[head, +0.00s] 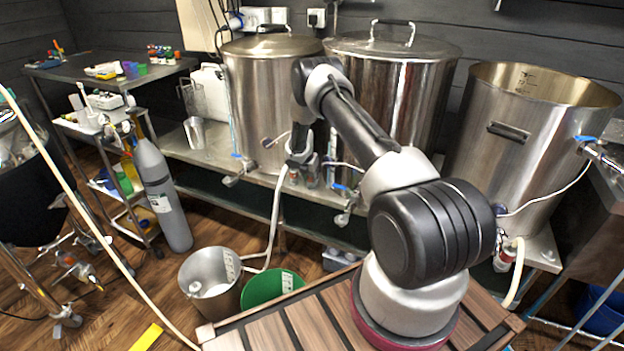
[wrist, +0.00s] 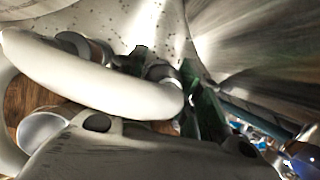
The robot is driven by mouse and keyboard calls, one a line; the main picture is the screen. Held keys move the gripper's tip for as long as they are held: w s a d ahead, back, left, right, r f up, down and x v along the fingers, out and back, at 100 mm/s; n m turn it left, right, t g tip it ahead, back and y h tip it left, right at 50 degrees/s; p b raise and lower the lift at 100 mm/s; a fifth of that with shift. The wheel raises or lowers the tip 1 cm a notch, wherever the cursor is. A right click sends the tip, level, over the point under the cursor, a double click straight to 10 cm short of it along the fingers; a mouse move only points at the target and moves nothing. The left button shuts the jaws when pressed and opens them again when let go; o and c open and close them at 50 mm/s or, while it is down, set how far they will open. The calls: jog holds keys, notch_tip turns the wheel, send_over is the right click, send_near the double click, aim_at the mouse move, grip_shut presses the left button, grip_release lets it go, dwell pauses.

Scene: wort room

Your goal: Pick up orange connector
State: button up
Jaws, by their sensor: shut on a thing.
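My gripper (head: 299,158) is in front of the left lidded kettle, low near its valve. In the wrist view its dark green fingers (wrist: 168,78) are shut around a metallic fitting (wrist: 160,72) at the end of a thick white hose (wrist: 95,82). In the head view this hose (head: 275,215) hangs down toward the floor by the buckets. No orange shows clearly on the gripped fitting; the hose and fingers partly cover it. A reddish-orange connector (head: 504,257) with a pale hose shows below the open kettle at the right.
The left kettle (head: 262,85), middle kettle (head: 410,75) and open kettle (head: 535,130) stand on a steel bench (head: 205,150). A metal bucket (head: 208,275) and green bucket (head: 262,287) stand below. A grey gas cylinder (head: 162,190) and loaded cart are left.

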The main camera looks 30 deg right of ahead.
jog(key=r, duration=0.4)
jog(key=a+r, duration=0.1)
jog(key=r, duration=0.1)
jog(key=shift+w+r, duration=0.1)
jog(key=w+a, duration=0.2)
jog(key=a, duration=1.6)
jog(key=shift+w+a, duration=0.15)
jog(key=shift+a, duration=0.1)
notch_tip(320, 180, up, 4)
jog(key=shift+r, duration=0.2)
dwell(0.3)
